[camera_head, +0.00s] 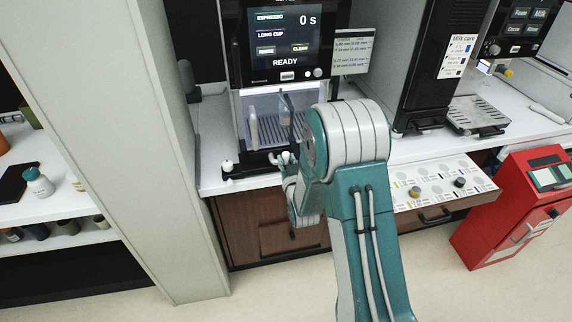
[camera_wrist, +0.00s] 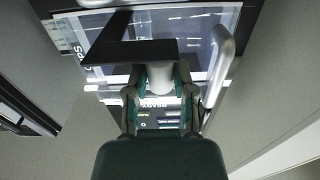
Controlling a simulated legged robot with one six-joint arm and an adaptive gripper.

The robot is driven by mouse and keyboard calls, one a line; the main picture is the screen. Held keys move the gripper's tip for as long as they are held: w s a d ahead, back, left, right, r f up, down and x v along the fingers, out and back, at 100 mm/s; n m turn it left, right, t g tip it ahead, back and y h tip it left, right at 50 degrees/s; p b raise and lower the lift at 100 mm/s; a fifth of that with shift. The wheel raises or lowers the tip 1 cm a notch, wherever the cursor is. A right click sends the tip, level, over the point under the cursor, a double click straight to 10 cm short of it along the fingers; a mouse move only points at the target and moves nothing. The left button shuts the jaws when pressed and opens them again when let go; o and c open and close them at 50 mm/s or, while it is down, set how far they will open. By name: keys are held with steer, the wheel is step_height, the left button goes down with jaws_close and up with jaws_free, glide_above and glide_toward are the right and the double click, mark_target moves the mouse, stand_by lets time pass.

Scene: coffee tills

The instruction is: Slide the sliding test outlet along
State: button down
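The coffee machine (camera_head: 285,72) stands on the white counter, its screen reading READY. Its bay has a pale upright handle (camera_head: 252,131); a silver curved bar (camera_wrist: 219,66) shows at the right in the wrist view. My gripper (camera_head: 285,158) is low in front of the bay. In the wrist view my gripper (camera_wrist: 160,85) has its fingers closely flanking a white cylinder (camera_wrist: 160,74) under a black plate (camera_wrist: 130,49). It looks shut on the cylinder. I cannot tell for sure whether this is the sliding test outlet. My arm hides the bay's lower right.
A white knob (camera_head: 228,165) sits at the left end of the machine's base. An open drawer (camera_head: 440,190) juts out to the right of my arm. A red cabinet (camera_head: 515,205) stands farther right. A pale pillar (camera_head: 140,130) stands close on the left.

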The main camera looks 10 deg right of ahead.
steer(key=shift+d, duration=0.15)
steer(key=a, duration=1.3)
steer(key=shift+a+r, duration=0.15)
steer(key=shift+r, duration=0.05)
steer(key=shift+c, duration=1.9)
jaws_free()
steer(key=shift+w, duration=0.1)
steer(key=shift+f, duration=0.1)
